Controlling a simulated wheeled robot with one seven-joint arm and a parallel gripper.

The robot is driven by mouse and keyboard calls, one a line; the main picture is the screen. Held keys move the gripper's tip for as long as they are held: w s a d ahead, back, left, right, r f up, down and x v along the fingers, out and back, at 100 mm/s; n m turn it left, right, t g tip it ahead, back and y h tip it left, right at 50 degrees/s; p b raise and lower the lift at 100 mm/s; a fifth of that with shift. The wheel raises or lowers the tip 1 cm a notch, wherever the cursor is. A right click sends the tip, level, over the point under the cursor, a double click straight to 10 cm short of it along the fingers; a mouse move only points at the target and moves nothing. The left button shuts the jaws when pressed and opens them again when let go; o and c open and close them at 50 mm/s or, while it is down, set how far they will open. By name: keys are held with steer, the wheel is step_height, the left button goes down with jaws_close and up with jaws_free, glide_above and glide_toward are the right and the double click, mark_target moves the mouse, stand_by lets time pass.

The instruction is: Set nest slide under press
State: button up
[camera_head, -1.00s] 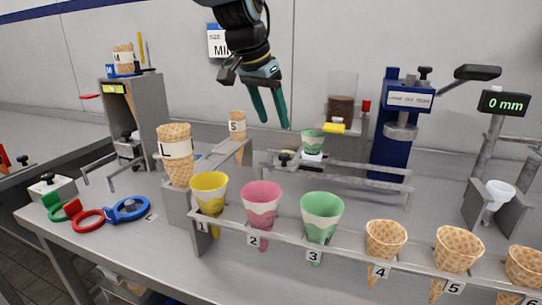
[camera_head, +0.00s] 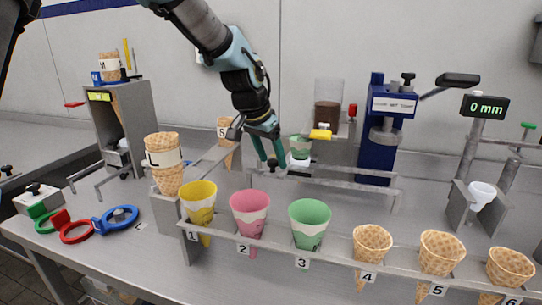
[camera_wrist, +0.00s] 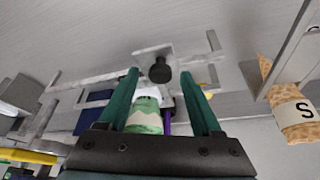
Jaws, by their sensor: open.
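The nest slide is a light plate on rails with a black knob (camera_wrist: 160,70) and a white nest (camera_head: 298,160) that holds a green-and-cream paper cup (camera_head: 300,146). The cup also shows in the wrist view (camera_wrist: 146,115). The slide stands in front of the hopper, left of the press. The press (camera_head: 380,150) is a blue column with a grey head and a dark lever. My gripper (camera_head: 272,160) is open, fingers pointing down at the knob end of the slide. In the wrist view the knob appears between my green fingertips; I cannot tell whether they touch it.
Metal rails (camera_head: 350,185) run from the slide to the right, past the press, and look clear. A front rack (camera_head: 340,250) holds several numbered cups and cones. A cone marked S (camera_head: 226,145) stands left of my gripper. A hopper (camera_head: 328,100) with a yellow part stands behind the slide.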

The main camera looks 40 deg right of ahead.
steer(key=shift+c, duration=0.3)
jaws_close()
stand_by(1.0)
